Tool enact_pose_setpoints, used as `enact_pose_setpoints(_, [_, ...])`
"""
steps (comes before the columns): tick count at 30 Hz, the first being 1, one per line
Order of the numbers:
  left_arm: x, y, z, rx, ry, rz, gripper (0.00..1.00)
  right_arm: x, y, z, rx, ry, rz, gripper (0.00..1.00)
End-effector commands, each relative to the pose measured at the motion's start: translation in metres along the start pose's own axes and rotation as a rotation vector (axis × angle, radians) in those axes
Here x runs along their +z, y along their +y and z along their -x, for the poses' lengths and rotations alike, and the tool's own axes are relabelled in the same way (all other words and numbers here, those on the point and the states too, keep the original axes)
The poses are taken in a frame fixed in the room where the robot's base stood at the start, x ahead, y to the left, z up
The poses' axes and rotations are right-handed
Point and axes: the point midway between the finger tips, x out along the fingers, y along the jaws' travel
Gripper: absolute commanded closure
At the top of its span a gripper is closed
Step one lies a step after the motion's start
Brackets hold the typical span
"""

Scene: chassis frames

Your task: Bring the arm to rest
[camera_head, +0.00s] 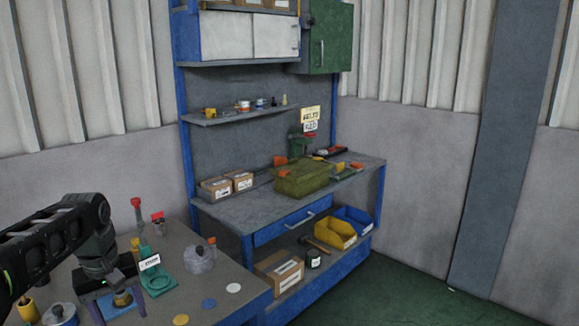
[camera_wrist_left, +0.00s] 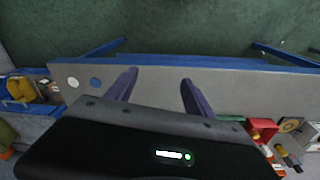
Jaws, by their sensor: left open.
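My left arm (camera_head: 45,238) comes in from the left in the head view. It is bent down at the wrist over the near table (camera_head: 200,297). My left gripper (camera_head: 120,312) points down with its two purple fingers apart. In the left wrist view the open fingers (camera_wrist_left: 156,85) have only bare grey tabletop and its blue edge between them. A small yellow and blue thing (camera_head: 122,298) shows between the fingers in the head view, and I cannot tell how far it is from them. My right gripper is not in view.
A green stand (camera_head: 163,280), a clear lidded jar (camera_head: 200,258) and flat discs (camera_head: 234,288) are on the near table. A workbench (camera_head: 250,207) with an olive box (camera_head: 302,180) stands behind. Green floor (camera_head: 395,290) is free at right.

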Motion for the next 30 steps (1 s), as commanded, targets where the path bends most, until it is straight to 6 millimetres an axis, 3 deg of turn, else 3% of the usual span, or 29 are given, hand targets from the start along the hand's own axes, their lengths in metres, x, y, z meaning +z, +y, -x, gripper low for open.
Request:
enact_pose_setpoints(5, [-0.016, 0.017, -0.008, 0.059, 0.078, -0.048, 0.38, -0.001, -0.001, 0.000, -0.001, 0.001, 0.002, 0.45])
enact_pose_setpoints(10, [-0.027, 0.048, -0.030, 0.135, 0.161, -0.129, 0.38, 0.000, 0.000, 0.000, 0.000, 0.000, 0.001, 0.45])
enact_pose_setpoints(14, [-0.026, 0.082, -0.065, 0.195, 0.213, -0.211, 0.38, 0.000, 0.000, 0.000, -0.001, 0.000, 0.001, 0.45])
enact_pose_setpoints(17, [-0.015, 0.111, -0.105, 0.243, 0.244, -0.280, 0.38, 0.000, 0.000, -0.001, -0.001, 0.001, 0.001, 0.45])
enact_pose_setpoints(20, [0.013, 0.141, -0.162, 0.292, 0.258, -0.354, 0.38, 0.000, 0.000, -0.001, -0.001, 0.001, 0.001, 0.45])
enact_pose_setpoints(24, [0.081, 0.166, -0.250, 0.346, 0.242, -0.434, 0.38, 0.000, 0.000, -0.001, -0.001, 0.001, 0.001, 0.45])
enact_pose_setpoints(26, [0.116, 0.167, -0.282, 0.358, 0.223, -0.457, 0.38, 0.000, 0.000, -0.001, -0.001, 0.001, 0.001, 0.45])
enact_pose_setpoints(30, [0.207, 0.153, -0.344, 0.367, 0.146, -0.489, 0.38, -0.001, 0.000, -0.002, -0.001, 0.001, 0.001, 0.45])
